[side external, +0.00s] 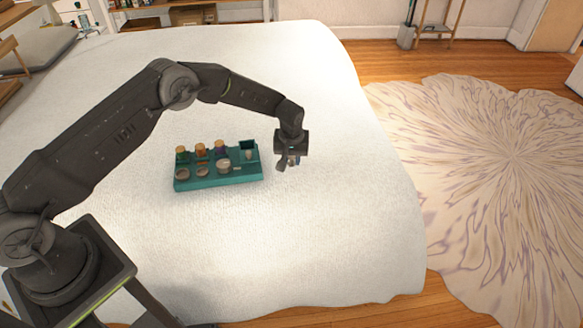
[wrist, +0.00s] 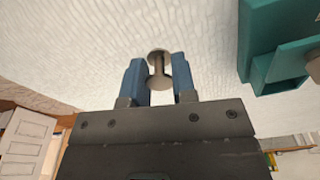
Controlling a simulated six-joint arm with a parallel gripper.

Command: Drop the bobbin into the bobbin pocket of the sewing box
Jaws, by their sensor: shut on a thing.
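My gripper (wrist: 160,80) has its two blue fingers shut on a bobbin (wrist: 158,56), a grey spool with round flanges and a thin core in the wrist view. In the side external view my gripper (side external: 292,161) is just right of the sewing box, above the white bed; the bobbin there is too small to make out clearly. The teal sewing box (side external: 220,180) lies on the bed with several spools and round items in its compartments. A square open pocket (side external: 249,147) is at its back right corner. Part of the box (wrist: 258,40) shows at the right of the wrist view.
The white bed cover (side external: 320,240) is clear around the box. A patterned rug (side external: 500,160) and wooden floor lie beyond the bed's right edge. The upright spools (side external: 200,150) stand along the back row of the box.

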